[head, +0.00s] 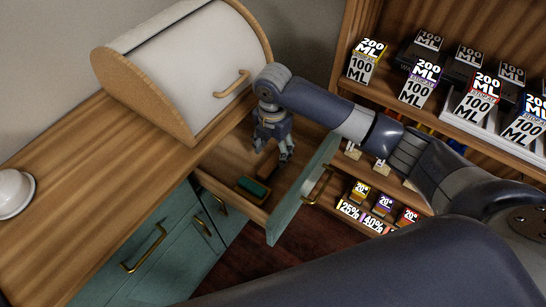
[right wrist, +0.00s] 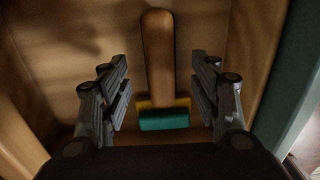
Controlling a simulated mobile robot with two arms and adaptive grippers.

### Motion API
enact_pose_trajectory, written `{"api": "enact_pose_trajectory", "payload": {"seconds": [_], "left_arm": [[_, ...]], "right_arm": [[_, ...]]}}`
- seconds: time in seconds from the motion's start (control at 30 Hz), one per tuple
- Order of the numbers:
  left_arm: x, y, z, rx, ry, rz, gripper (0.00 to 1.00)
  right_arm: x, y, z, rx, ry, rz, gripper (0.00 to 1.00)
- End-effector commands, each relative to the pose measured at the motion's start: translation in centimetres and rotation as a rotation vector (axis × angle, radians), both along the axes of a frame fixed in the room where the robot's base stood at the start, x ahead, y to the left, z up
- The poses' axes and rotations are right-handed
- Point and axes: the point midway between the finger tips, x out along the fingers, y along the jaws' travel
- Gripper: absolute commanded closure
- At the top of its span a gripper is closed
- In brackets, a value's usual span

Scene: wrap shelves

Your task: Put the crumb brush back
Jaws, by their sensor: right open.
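The crumb brush (head: 253,187) lies in the open drawer (head: 217,172), its green bristle end toward the drawer's near left side. In the right wrist view the brush (right wrist: 157,60) shows a wooden handle and a green head with a yellow band. My right gripper (head: 271,153) points down into the drawer above the brush. Its fingers (right wrist: 162,92) are open, one on either side of the brush, with gaps between them and it. The brush appears to lie on the drawer floor. My left gripper is not in view.
A teal drawer front (head: 288,214) stands pulled out from the counter (head: 75,190). A white bread box (head: 180,60) with a wooden end sits on the counter behind. Wooden shelves with labelled boxes (head: 367,60) stand at the right. A white cup (head: 14,190) is at far left.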

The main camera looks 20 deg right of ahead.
Motion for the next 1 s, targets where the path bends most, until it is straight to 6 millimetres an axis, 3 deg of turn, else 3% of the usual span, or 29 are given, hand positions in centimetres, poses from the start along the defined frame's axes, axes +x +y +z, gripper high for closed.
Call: {"api": "enact_pose_trajectory", "payload": {"seconds": [0.1,0.33,1.0], "left_arm": [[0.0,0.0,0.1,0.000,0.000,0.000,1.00],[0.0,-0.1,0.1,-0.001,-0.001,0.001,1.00],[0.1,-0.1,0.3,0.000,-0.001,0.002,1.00]], "right_arm": [[0.1,0.0,2.7,0.000,-0.004,0.001,0.43],[0.0,0.0,5.8,0.000,-0.001,0.001,0.43],[0.0,0.0,6.6,-0.001,0.001,0.000,0.43]]}}
